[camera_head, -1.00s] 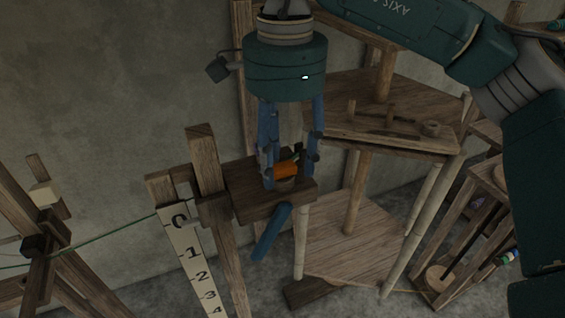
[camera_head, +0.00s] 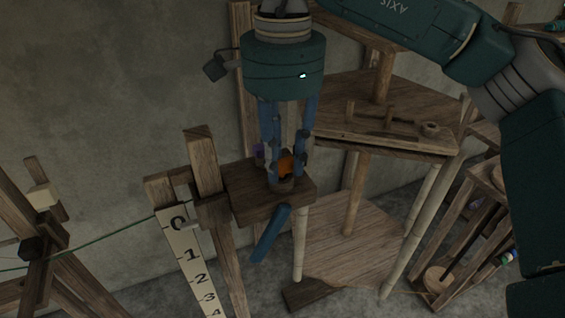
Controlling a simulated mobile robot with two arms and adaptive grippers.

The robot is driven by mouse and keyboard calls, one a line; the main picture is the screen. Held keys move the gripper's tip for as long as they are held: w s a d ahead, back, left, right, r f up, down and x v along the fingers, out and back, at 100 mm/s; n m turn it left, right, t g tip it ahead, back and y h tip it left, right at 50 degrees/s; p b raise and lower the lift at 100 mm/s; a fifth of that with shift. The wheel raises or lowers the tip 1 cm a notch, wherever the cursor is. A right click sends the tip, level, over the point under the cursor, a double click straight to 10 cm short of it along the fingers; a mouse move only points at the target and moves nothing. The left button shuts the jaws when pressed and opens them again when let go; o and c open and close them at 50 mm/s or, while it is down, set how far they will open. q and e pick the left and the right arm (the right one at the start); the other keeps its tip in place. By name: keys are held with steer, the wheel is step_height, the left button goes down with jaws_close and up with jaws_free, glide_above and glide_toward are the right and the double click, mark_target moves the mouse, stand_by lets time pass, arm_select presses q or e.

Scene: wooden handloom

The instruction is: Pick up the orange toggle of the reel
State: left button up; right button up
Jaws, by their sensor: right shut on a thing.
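The orange toggle (camera_head: 286,163) sits just above the small wooden platform (camera_head: 246,192) of the reel. My right gripper (camera_head: 284,168) points down at it from above. Its blue fingers are shut on the toggle and hide part of it. A small round wooden base (camera_head: 282,185) shows right under the fingertips. A blue handle (camera_head: 270,234) slants down below the platform. My left gripper does not show.
A ruler board (camera_head: 191,258) with numbers and wooden posts (camera_head: 205,165) stand left of the platform. A green thread (camera_head: 110,234) runs left. Wooden shelves (camera_head: 350,240) with poles stand close on the right. The wall is behind.

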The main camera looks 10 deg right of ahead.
mark_target(282, 165)
step_height(282, 165, up, 5)
steer(key=shift+f+b, duration=0.1)
steer(key=shift+b, duration=0.2)
step_height(282, 165, up, 14)
steer(key=p, duration=0.4)
